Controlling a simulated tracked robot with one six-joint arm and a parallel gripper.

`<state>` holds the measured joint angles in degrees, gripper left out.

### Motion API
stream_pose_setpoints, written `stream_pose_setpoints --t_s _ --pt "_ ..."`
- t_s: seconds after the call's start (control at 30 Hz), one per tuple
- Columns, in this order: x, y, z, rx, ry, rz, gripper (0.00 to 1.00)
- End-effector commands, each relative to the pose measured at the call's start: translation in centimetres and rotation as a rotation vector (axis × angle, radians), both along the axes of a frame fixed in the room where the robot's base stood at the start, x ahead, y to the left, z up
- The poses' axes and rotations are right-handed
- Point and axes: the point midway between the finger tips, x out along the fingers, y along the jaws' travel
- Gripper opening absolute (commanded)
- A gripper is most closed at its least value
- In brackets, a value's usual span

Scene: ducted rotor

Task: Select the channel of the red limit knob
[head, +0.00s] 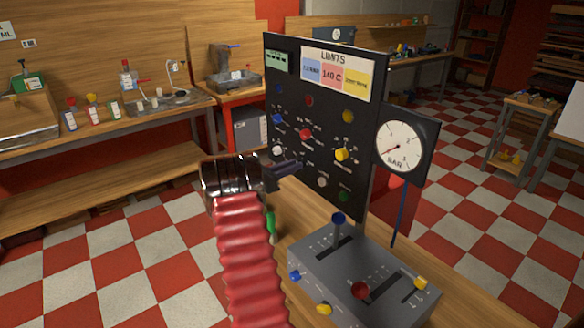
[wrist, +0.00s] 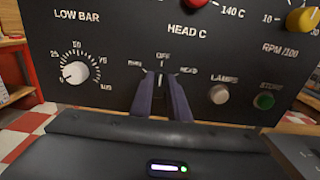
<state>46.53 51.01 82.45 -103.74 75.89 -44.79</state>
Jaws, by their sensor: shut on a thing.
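The red limit knob (head: 305,134) is in the middle of the black panel (head: 350,190). Its lower edge shows at the top of the wrist view (wrist: 196,3), by "140 C" and above "HEAD C". My gripper (head: 292,168) is at the panel's lower part. In the wrist view its two fingers (wrist: 162,97) are shut on a selector knob (wrist: 160,82), mostly hidden between them. Around this selector are marks reading "OFF" at the top, "HEAD" at the right and a blurred word at the left. I cannot tell surely which mark its pointer faces.
A white knob (wrist: 76,72) with a dial sits left, under "LOW BAR". A yellow knob (head: 341,154), a gauge (head: 398,146) and a lever box (head: 335,285) stand right.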

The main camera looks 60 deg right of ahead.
Motion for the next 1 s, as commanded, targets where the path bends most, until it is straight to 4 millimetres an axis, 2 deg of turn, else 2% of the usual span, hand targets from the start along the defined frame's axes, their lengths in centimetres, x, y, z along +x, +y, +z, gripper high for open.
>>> stream_pose_setpoints --t_s 0.47,1.0 --pt "0.13 -0.05 0.0 -0.052 -0.099 0.003 0.0" --pt "-0.32 0.1 -0.14 -0.255 -0.503 0.004 0.0"
